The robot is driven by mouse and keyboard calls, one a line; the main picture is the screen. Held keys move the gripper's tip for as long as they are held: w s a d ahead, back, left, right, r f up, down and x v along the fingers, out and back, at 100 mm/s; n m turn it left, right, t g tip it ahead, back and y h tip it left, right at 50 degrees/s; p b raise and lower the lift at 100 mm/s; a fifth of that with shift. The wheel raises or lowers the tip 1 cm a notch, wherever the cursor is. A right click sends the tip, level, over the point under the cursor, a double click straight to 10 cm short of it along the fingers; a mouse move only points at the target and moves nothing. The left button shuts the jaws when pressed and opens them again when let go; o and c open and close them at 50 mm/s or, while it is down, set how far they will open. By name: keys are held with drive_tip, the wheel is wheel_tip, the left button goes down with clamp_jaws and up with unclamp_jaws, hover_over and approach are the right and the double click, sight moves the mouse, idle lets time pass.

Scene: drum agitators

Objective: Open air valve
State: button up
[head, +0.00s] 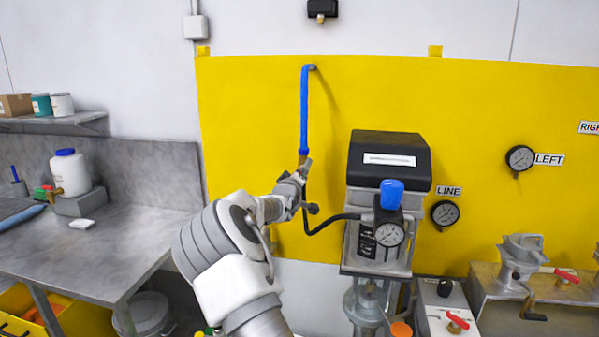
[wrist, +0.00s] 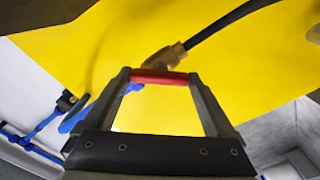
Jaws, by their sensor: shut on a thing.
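The air valve is a brass fitting (head: 303,159) at the lower end of the blue pipe (head: 304,110) on the yellow wall panel. In the wrist view the brass body (wrist: 166,57) shows just beyond my fingertips, with a black hose (wrist: 225,22) leading off it. A red handle (wrist: 158,77) spans the gap between my two fingertips. My gripper (wrist: 160,80) is shut on this handle. In the head view my gripper (head: 304,172) is raised to the valve and hides the handle and part of the fitting.
Right of my arm stands a black-topped machine (head: 388,160) with a blue-capped regulator and gauge (head: 389,234); the black hose (head: 330,222) runs to it. Gauges hang at right. Other red-handled valves (head: 566,276) sit low right. A grey bench (head: 90,255) is at left.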

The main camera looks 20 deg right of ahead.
drive_tip(key=shift+f+n+b, duration=0.15)
drive_tip(key=shift+n+b, duration=1.9)
drive_tip(key=shift+n, duration=1.85)
drive_tip(key=o, duration=1.1)
drive_tip(key=shift+c, duration=0.2)
drive_tip(key=shift+s, duration=0.1)
drive_tip(key=b+v, duration=0.3)
drive_tip(key=v, duration=1.4)
drive_tip(key=shift+a, duration=0.2)
drive_tip(key=shift+s+d, duration=0.1)
